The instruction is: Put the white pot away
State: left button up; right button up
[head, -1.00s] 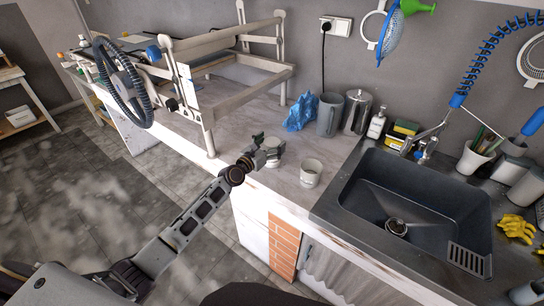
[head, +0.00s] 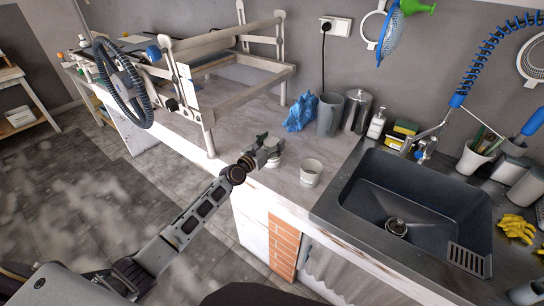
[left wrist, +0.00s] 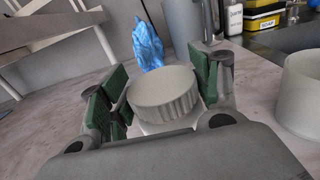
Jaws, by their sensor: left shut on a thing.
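The white pot (left wrist: 163,97) is a low round piece with a ribbed side and a flat, closed-looking top. It sits upright between the green-padded fingers of my left gripper (head: 272,151), which is shut on it low over the worktop near its front edge. In the head view the fingers hide much of the pot. Whether its base touches the worktop I cannot tell. A second pale cup-like pot (head: 311,173) stands on the worktop just to the right, apart from the gripper; it also shows in the left wrist view (left wrist: 301,95). My right gripper is not in view.
A pale wooden rack (head: 243,97) stands on the worktop at left. Behind are a blue crumpled bag (head: 300,112), a grey jug (head: 329,115) and a metal canister (head: 356,112). A dark sink (head: 415,212) lies at right. Worktop between rack and cups is mostly clear.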

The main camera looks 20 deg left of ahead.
pick_arm(q)
jog(key=shift+c, duration=1.6)
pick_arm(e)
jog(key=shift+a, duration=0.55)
pick_arm(q)
jog(key=shift+r, duration=0.15)
jog(key=shift+c, duration=0.2)
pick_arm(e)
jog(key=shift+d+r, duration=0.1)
pick_arm(q)
jog(key=shift+r+p, duration=0.3)
jog(key=shift+r, duration=0.1)
jog(key=shift+r+p, duration=0.4)
jog(key=shift+r, duration=0.3)
notch_tip(320, 180, up, 5)
jog(key=shift+r+p, duration=0.1)
jog(key=shift+p, duration=1.05)
jog(key=shift+r+p, duration=0.3)
jog(key=shift+r, duration=0.9)
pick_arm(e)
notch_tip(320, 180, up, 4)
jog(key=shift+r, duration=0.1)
